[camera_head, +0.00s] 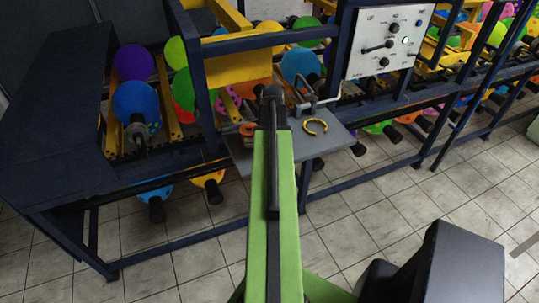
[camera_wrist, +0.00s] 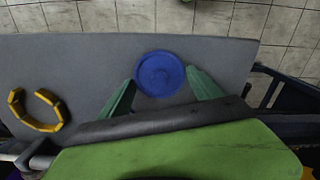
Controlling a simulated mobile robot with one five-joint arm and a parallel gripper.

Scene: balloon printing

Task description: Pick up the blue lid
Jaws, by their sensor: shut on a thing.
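The blue lid (camera_wrist: 160,73) is a round disc with a raised inner ring, seen in the wrist view over the grey shelf (camera_wrist: 85,65). My gripper (camera_wrist: 160,80) has its two green fingers on either side of the lid, shut on it at its left and right edges. I cannot tell whether the lid still touches the shelf. In the head view my green arm reaches over the shelf (camera_head: 331,140); the lid and fingertips are hidden there.
A yellow segmented open ring (camera_head: 316,127) lies on the shelf, left of the lid in the wrist view (camera_wrist: 38,123). An orange object (camera_head: 248,130) sits left of my arm. A dark blue machine frame (camera_head: 195,70) with balloons stands behind; tiled floor is open in front.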

